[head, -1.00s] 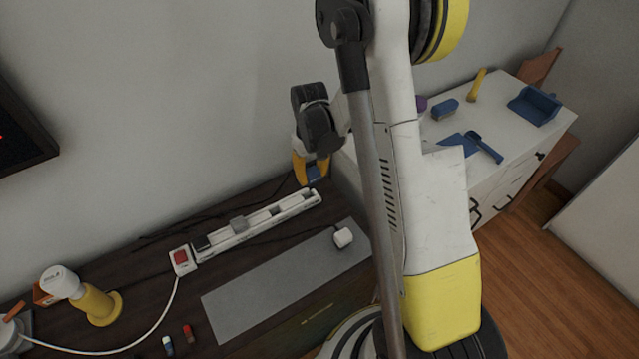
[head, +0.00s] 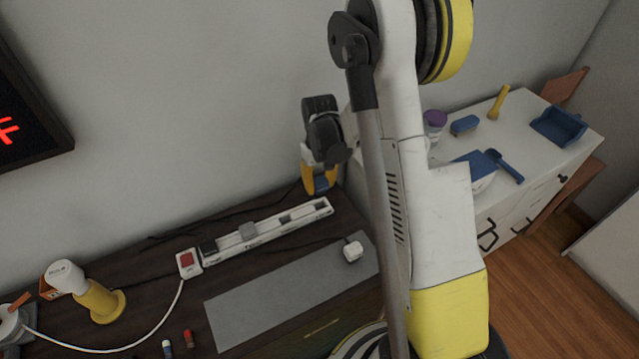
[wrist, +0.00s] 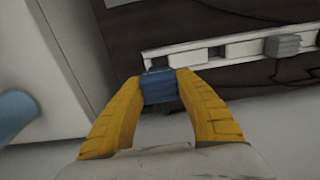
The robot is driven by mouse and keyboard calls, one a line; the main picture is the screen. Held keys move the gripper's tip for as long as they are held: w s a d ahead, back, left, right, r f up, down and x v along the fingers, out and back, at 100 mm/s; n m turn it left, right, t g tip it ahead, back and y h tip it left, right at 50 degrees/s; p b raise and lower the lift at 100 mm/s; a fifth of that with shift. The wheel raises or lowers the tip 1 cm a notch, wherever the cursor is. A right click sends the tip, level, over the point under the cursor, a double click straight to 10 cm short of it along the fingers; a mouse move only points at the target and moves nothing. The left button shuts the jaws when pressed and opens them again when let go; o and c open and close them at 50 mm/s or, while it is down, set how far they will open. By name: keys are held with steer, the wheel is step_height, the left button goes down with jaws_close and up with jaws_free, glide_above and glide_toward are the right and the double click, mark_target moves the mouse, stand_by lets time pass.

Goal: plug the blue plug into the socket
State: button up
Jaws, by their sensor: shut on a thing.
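My gripper (head: 319,184) has yellow fingers and is shut on the blue plug (head: 321,184), near the right end of the power strip. In the wrist view the blue plug (wrist: 158,87) sits between the two fingertips (wrist: 158,92). The white power strip (head: 270,231) lies on the dark table along the wall and holds a black and a grey plug toward its left. In the wrist view the strip (wrist: 240,48) runs just beyond the blue plug. I cannot tell whether the plug touches the strip.
A grey mat (head: 290,293) with a white plug (head: 353,251) lies in front of the strip. A yellow and white lamp-like object (head: 95,296) stands at left. A white cabinet (head: 530,180) with blue items stands at right. Cables run behind the strip.

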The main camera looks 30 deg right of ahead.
mark_target(319, 181)
steer(key=shift+f+b, duration=1.25)
steer(key=shift+f, duration=0.6)
steer(key=shift+f+b, duration=0.1)
steer(key=shift+b, duration=0.55)
stand_by(0.4)
steer(key=shift+f, duration=0.35)
steer(key=shift+f+b, duration=1.55)
steer(key=shift+b, duration=0.05)
steer(key=o, duration=1.3)
step_height(319, 181, up, 12)
